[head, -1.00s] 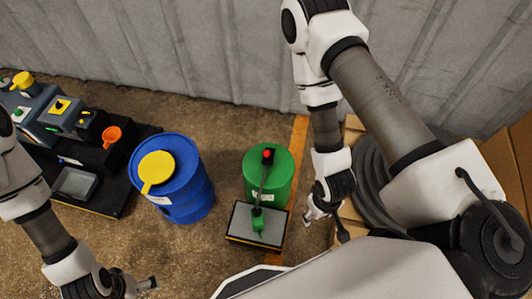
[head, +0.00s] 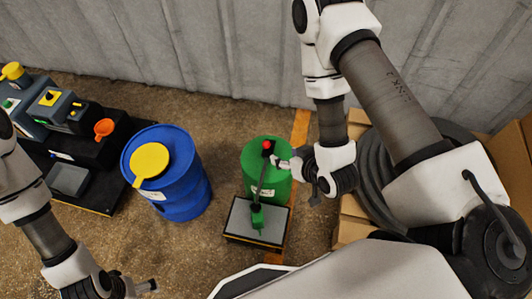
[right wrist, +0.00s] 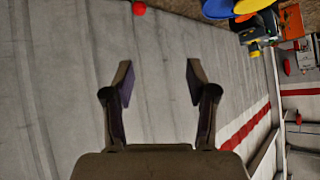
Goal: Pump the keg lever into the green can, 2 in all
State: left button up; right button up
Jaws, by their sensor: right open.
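The green keg (head: 275,158) stands on the floor in the middle of the head view. A dark lever with a red knob (head: 267,146) rises over its top; a red ball (right wrist: 139,8) shows at the top edge of the right wrist view. The small green can (head: 257,217) sits on a grey-topped stand in front of the keg. My right gripper (head: 288,168) is just right of the lever and knob, open; its fingers (right wrist: 160,85) hold nothing in the right wrist view. My left gripper (head: 148,286) is at the lower left, far from the keg; its jaw state is unclear.
A blue drum (head: 185,200) with a yellow lid (head: 150,163) stands left of the keg. Black equipment with an orange funnel (head: 104,128) is farther left. Cardboard boxes (head: 352,232) and black coiled hose (head: 372,170) are on the right. A corrugated wall (head: 200,45) closes the back.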

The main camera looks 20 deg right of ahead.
jog(key=w+f+t+b, duration=0.6)
jog(key=f+b, duration=0.2)
jog(key=b, duration=0.9)
jog(key=m+t+b, duration=0.1)
jog(key=t+b, duration=0.1)
jog(key=b, duration=1.5)
send_near(266, 144)
jog(key=w+f, duration=0.2)
jog(key=w, duration=0.3)
jog(key=w+b, duration=0.1)
jog(key=w, duration=0.1)
jog(key=w+b, duration=0.1)
jog(key=w, duration=0.2)
jog(key=shift+w+a+r, duration=0.1)
jog(key=shift+a+r, duration=0.05)
jog(key=shift+a, duration=0.2)
jog(key=shift+w, duration=0.25)
jog(key=shift+r, duration=0.1)
grip_shut()
